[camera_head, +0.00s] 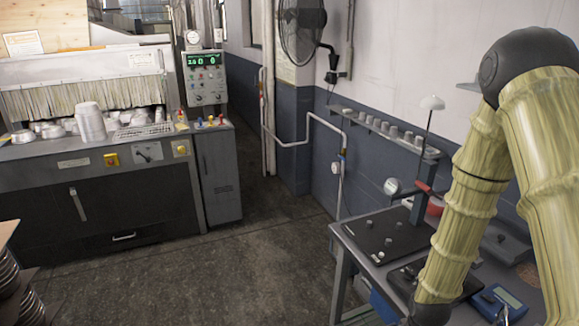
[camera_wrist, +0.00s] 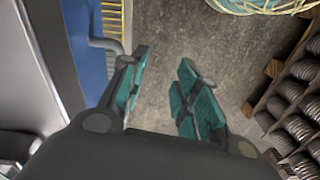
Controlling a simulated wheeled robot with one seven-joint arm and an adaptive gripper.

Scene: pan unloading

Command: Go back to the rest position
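My gripper (camera_wrist: 160,95) shows in the wrist view with its two teal-padded fingers apart and nothing between them. It hangs over bare grey floor. In the head view, my arm in its yellowish sleeve comes down the right side, in front of the workbench. The fingers do not show in the head view, as the lower end of the arm runs to the bottom of the picture.
A workbench (camera_head: 353,232) with gauges stands at right. A machine (camera_head: 95,190) holding metal parts is at left. Stacked round metal parts (camera_wrist: 297,92) fill a rack at right in the wrist view. The floor (camera_head: 225,275) between is clear.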

